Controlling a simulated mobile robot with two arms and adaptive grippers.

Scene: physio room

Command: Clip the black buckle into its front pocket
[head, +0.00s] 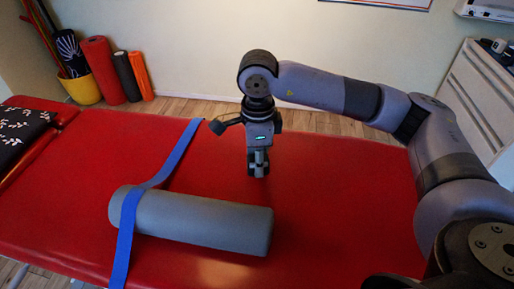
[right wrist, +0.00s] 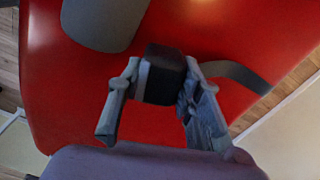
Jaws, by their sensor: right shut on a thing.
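In the right wrist view, a dark block-like piece with a pale band, which looks like the black buckle (right wrist: 167,74), sits between the two fingers of my right gripper (right wrist: 160,88). The gripper is shut on it. In the head view my right gripper (head: 258,168) points down above the red table, behind the grey roller; the piece is hard to make out there. A grey band (right wrist: 237,73) lies beside the right finger in the wrist view; I cannot tell whether it joins the piece. No front pocket can be made out. My left gripper is not in view.
The grey roller (head: 205,220) lies on the red treatment table (head: 345,200), with a blue strap (head: 128,215) draped across its left part. A black patterned cloth (head: 20,128) lies at the far left. Rolled mats (head: 97,62) stand behind on the floor. The table right of the roller is clear.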

